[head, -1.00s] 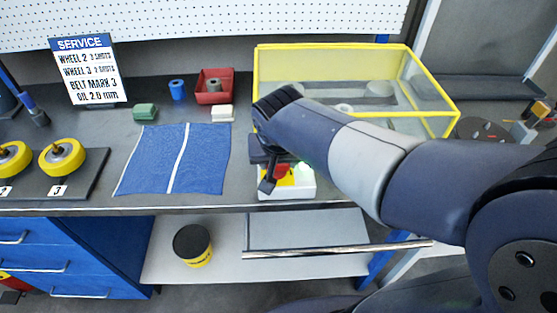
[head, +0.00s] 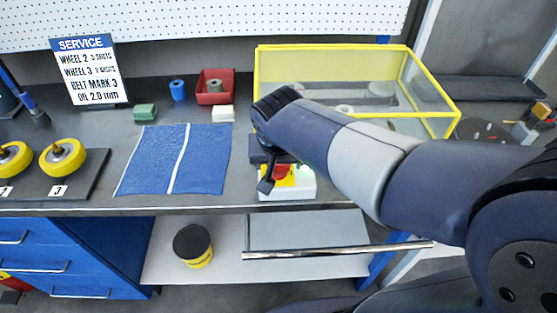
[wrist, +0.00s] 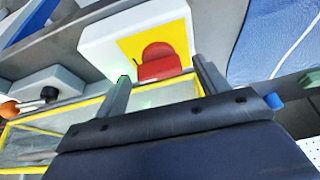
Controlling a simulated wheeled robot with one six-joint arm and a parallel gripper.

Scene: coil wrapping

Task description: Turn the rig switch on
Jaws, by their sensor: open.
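The rig switch is a white box (head: 289,194) with a yellow plate and a red knob (head: 284,170), at the bench's front edge in the head view. In the wrist view the yellow plate (wrist: 135,48) and red knob (wrist: 160,63) show clearly. My gripper (wrist: 161,69) is open, with one finger on either side of the knob. I cannot tell whether the fingers touch it. A green glow shows beside the left finger in the wrist view; its source is hidden. In the head view my gripper (head: 268,180) partly covers the switch.
A yellow-framed clear guard (head: 355,47) stands right behind the switch. A blue cloth (head: 150,165) lies to the left, with a red bin (head: 203,95) and small blocks behind it. Yellow wheels (head: 62,157) sit on a stand at far left.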

